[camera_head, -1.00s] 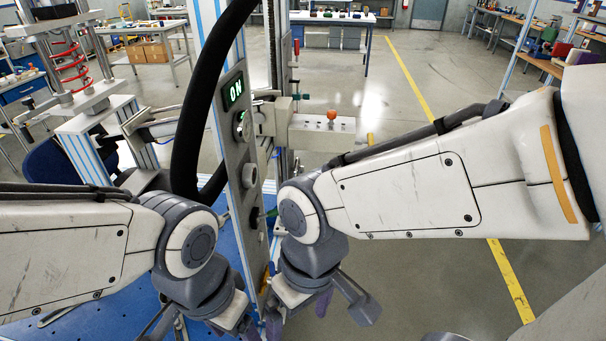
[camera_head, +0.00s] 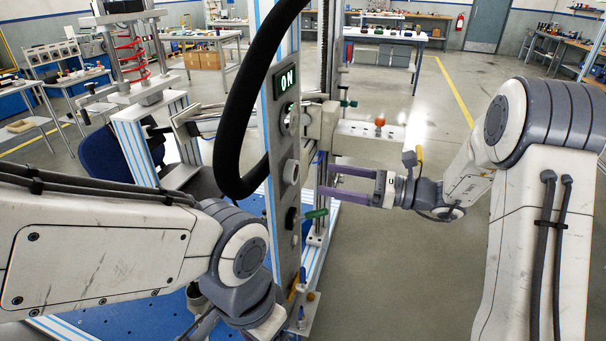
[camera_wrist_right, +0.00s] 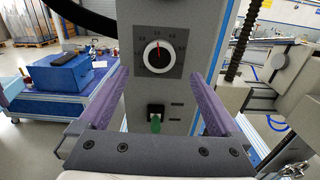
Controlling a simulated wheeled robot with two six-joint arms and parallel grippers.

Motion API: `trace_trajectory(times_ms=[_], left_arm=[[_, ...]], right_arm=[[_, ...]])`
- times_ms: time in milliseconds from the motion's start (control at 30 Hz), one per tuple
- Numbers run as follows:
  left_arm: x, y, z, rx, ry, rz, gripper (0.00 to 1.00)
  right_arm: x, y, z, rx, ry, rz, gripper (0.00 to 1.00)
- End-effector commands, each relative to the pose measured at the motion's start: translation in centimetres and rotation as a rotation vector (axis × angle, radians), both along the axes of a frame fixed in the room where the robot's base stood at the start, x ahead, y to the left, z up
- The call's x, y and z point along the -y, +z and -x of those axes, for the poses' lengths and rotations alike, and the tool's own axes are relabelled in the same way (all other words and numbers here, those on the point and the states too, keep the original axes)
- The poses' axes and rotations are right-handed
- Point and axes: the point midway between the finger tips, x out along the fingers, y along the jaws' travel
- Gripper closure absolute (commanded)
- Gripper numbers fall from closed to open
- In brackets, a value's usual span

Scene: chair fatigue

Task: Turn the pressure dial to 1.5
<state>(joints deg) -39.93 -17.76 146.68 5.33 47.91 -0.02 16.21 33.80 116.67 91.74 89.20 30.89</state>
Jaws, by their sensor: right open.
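The pressure dial (camera_wrist_right: 158,56) is a round white knob with a red pointer on a dark square scale. Its pointer stands almost straight up; the scale figures are too small to read surely. In the head view the dial (camera_head: 291,172) sits on the grey control panel's face, below the lit ON display (camera_head: 286,80). My right gripper (camera_head: 320,181) is open and empty, its purple fingers reaching towards the panel from the right. In the right wrist view its fingers (camera_wrist_right: 160,82) stand wide apart on either side of the panel, below the dial. My left gripper's fingers are largely out of view at the bottom.
A switch with a green lever (camera_head: 316,213) sticks out below the dial. A white beam with an orange knob (camera_head: 380,121) lies behind my right gripper. The floor to the right is open.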

Motion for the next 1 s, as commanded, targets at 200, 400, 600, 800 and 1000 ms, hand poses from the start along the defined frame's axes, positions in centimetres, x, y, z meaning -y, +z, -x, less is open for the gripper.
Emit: trace_trajectory(times_ms=[200, 400, 600, 800, 1000], left_arm=[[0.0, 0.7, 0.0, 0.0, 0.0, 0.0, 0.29], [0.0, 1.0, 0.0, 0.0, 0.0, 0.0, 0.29], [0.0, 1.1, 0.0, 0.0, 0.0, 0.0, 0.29], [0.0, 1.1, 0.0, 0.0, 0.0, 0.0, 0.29], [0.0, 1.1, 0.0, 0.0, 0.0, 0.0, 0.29]], right_arm=[[-4.2, 0.1, -1.2, 0.001, 0.006, 0.002, 0.01], [-6.5, 0.0, -2.0, 0.001, 0.004, 0.003, 0.01], [-7.2, 0.0, -2.2, 0.001, 0.002, 0.003, 0.01], [-7.2, 0.0, -2.2, 0.001, 0.002, 0.003, 0.05], [-7.1, 0.0, -2.2, 0.002, 0.002, 0.004, 0.82]])
